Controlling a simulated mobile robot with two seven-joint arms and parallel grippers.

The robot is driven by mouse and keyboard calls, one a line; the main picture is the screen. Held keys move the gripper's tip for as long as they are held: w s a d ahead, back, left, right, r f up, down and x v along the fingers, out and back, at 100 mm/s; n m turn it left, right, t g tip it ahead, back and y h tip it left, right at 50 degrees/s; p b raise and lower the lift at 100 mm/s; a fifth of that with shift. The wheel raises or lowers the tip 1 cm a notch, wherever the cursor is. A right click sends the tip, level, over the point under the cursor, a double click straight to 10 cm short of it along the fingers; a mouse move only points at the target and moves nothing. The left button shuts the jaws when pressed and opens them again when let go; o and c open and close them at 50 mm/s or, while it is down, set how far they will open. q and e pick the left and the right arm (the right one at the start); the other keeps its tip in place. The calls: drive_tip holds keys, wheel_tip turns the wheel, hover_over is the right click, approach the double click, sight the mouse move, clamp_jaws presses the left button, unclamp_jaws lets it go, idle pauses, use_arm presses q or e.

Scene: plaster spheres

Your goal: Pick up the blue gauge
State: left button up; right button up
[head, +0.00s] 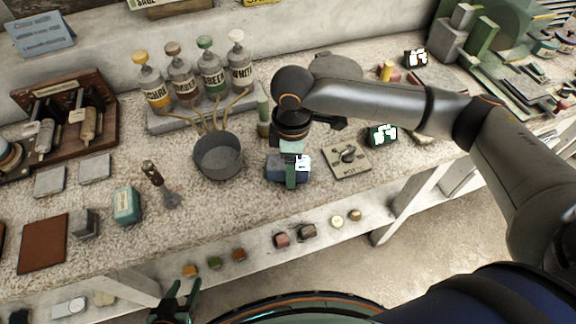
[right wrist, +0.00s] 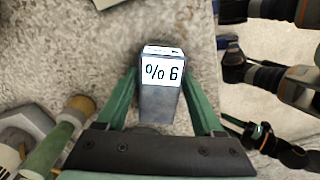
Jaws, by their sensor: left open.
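The blue gauge (head: 275,168) stands near the bench's front edge in the head view, with a lit white display on its right part. In the right wrist view the gauge (right wrist: 160,100) sits between the green fingers, its display reading "% 6". My right gripper (head: 289,172) reaches down over it, one finger in front of its near side. The fingertips in the right wrist view (right wrist: 161,72) are close to both sides of the gauge; whether they press on it I cannot tell. My left gripper (head: 178,298) is open and empty, low in front of the bench.
A dark grey pot (head: 218,156) stands left of the gauge, and a dial plate (head: 346,160) lies to its right. A dark device with a lit display (head: 382,135) is farther right. Labelled bottles (head: 188,80) stand behind. A lower shelf (head: 260,252) holds several small blocks.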

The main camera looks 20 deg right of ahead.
clamp_jaws()
idle(0.3)
drive_tip(key=shift+r, duration=0.45)
wheel_tip(320, 180, up, 2)
drive_tip(key=shift+w+r, duration=0.1)
drive_tip(key=shift+r, duration=0.05)
drive_tip(key=s+a+r+p, duration=0.2)
drive_tip(key=s+a+r, duration=0.2)
drive_tip(key=s+r, duration=0.6)
drive_tip(key=s, duration=0.3)
drive_tip(key=shift+s, duration=0.3)
